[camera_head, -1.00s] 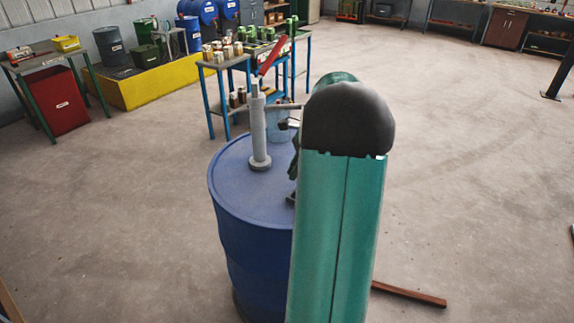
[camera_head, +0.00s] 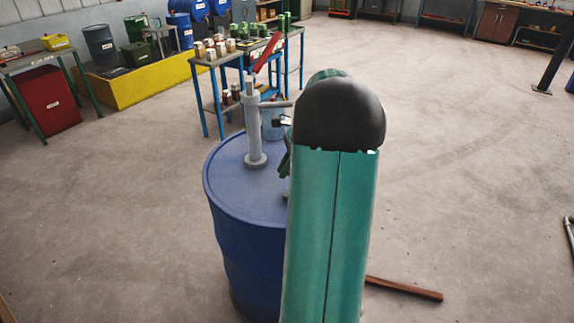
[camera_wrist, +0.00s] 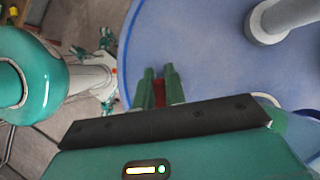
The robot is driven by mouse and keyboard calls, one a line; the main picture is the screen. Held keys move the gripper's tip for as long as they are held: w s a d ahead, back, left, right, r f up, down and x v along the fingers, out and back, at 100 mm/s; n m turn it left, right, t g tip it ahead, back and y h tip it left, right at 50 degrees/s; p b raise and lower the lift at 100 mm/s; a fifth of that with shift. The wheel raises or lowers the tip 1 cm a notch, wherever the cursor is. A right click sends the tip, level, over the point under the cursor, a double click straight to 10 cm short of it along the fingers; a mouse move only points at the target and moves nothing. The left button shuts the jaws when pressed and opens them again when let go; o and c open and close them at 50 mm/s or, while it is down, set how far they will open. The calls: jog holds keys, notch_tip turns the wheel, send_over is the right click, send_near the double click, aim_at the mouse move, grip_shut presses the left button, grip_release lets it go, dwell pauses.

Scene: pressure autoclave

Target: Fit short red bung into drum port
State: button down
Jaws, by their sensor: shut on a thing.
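The blue drum (camera_head: 240,190) stands upright with a pale hand pump (camera_head: 254,130) rising from its top. In the wrist view the drum top (camera_wrist: 205,45) fills the middle, and the pump's base (camera_wrist: 265,25) is at upper right. My gripper (camera_wrist: 160,78) has its two green fingers shut over the drum top. The red bung (camera_wrist: 158,94) shows as a small red patch between them, mostly hidden by the fingers. In the head view my teal arm hides most of the gripper. I cannot make out the drum port in either view.
The pump's red handle (camera_head: 267,52) and side spout (camera_head: 277,104) stand close to my arm. A light blue bucket (camera_head: 272,124) is behind the drum. A blue-legged table (camera_head: 210,62) with several small containers stands beyond. A brown bar (camera_head: 404,288) lies on the floor at right.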

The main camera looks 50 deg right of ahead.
send_over(285, 195)
jog(key=shift+f, duration=2.35)
jog(key=shift+w+f, duration=0.1)
jog(key=shift+f, duration=1.55)
jog(key=c, duration=1.4)
grip_release()
jog(key=v, duration=1.4)
jog(key=shift+a, duration=0.15)
